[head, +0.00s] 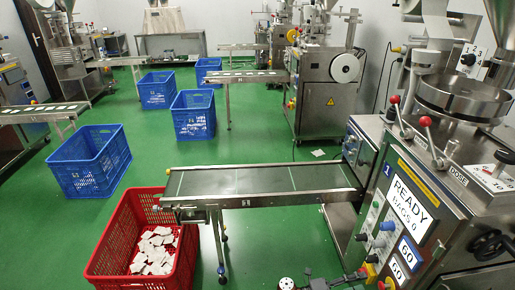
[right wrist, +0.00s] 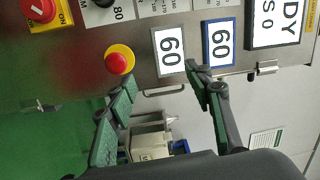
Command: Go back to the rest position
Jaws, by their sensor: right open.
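My right gripper (head: 335,280) shows at the bottom edge of the head view, low in front of the nearest packing machine (head: 420,180). In the right wrist view my right gripper (right wrist: 163,90) has its two green-padded fingers spread apart with nothing between them. The fingers look close to the panel, but I cannot tell the exact gap. My left gripper is not in view.
A conveyor (head: 260,181) runs left from the machine. A red crate (head: 115,240) with several white teabags stands under its end. Blue crates (head: 90,175) and other packing machines (head: 325,90) stand farther back. Green floor is free between them.

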